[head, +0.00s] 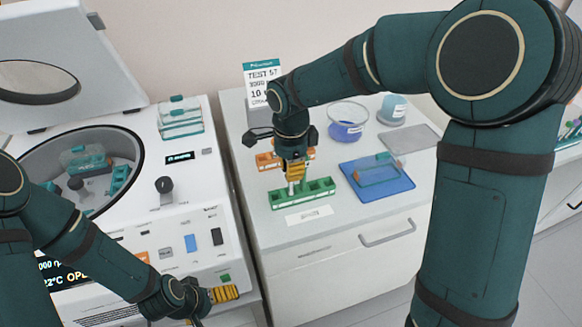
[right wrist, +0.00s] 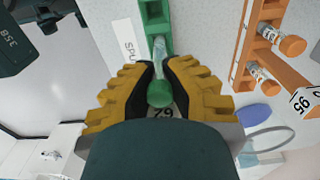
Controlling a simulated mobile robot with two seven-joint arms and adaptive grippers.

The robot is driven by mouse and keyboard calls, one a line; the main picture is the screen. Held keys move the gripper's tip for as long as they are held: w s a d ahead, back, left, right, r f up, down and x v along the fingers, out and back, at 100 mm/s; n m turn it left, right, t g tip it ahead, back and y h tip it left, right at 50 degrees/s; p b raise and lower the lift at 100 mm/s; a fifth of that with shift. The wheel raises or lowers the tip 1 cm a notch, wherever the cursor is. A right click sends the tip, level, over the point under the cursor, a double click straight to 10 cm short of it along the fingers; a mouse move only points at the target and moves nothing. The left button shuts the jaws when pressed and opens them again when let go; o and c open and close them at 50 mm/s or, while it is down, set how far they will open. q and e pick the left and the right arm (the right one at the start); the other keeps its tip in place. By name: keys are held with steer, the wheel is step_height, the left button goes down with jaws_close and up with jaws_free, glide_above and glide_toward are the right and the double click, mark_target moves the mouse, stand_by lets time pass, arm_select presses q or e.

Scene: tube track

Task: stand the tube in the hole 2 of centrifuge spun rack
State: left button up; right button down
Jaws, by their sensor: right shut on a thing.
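My right gripper (head: 295,172) is shut on a tube with a green cap (right wrist: 160,94), over the left half of the green rack (head: 319,189). In the right wrist view the yellow fingers (right wrist: 160,85) are on both sides of the cap. The clear tube body points at the green rack (right wrist: 155,14). I cannot tell whether its lower end is inside a hole. A white label (head: 309,215) lies in front of the rack; in the right wrist view it shows letters like "SPU" (right wrist: 128,40). My left gripper (head: 223,294) is low in front of the centrifuge; its finger opening is unclear.
The centrifuge (head: 187,222) stands open at left. Behind the green rack is an orange rack (head: 266,160), holding orange-capped tubes (right wrist: 290,45) in the wrist view. A blue mat (head: 396,184) with a clear rack lies right. A blue-filled bowl (head: 347,130) and jar (head: 392,110) stand behind.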

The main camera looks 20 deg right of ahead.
steer(key=shift+f, duration=0.35)
steer(key=c, duration=1)
jaws_free()
steer(key=shift+c, duration=0.2)
steer(key=shift+r, duration=0.1)
step_height(320, 180, up, 12)
steer(key=shift+f, duration=0.1)
